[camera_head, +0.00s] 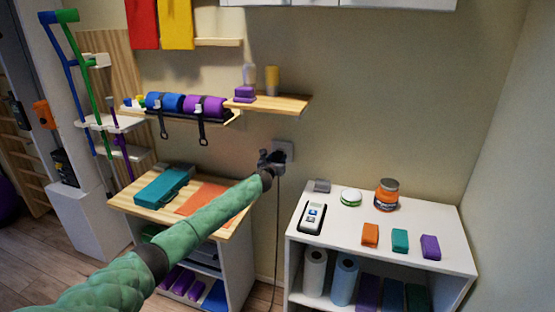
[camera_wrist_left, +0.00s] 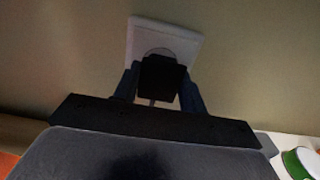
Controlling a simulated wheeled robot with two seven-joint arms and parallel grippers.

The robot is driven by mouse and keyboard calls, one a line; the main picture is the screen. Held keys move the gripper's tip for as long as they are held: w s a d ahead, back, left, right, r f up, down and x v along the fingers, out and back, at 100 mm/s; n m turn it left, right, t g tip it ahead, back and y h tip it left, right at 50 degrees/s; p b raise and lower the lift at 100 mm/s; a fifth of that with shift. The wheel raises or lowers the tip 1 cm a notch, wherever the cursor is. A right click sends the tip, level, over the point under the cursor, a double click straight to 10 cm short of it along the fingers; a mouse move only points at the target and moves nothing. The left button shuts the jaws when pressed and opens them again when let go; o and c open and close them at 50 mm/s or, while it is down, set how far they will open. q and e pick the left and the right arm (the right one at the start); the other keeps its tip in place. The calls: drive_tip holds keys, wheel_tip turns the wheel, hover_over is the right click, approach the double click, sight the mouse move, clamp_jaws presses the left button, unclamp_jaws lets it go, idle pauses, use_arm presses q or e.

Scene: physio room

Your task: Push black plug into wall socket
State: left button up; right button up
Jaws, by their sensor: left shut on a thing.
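The wall socket (camera_head: 284,150) is a light plate on the beige wall, between the wooden cabinet and the white shelf unit. In the left wrist view the socket (camera_wrist_left: 163,38) shows its round recess directly ahead. My left gripper (camera_head: 272,158) is at the socket, its fingers shut on the black plug (camera_wrist_left: 159,78). The plug lies in front of the recess and covers its lower part; I cannot tell whether it is inside. A dark cord (camera_head: 277,230) hangs down from the plug towards the floor. My right gripper is not in view.
A white shelf unit (camera_head: 450,250) stands right of the socket, with a device, jar and small coloured blocks on top. A wooden-topped cabinet with a teal case (camera_head: 160,187) stands left. A wooden wall shelf (camera_head: 285,103) is above the gripper.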

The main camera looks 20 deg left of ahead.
sight(278, 158)
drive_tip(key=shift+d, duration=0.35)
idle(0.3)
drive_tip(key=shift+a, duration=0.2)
use_arm(q)
drive_tip(key=shift+w, duration=0.5)
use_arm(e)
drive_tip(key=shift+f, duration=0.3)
use_arm(q)
drive_tip(key=o, duration=1)
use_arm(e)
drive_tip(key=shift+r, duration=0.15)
use_arm(q)
drive_tip(key=shift+s+a, duration=0.1)
drive_tip(key=shift+s, duration=0.45)
drive_tip(key=s+b, duration=0.1)
drive_tip(key=s, duration=0.4)
drive_tip(key=shift+s, duration=0.85)
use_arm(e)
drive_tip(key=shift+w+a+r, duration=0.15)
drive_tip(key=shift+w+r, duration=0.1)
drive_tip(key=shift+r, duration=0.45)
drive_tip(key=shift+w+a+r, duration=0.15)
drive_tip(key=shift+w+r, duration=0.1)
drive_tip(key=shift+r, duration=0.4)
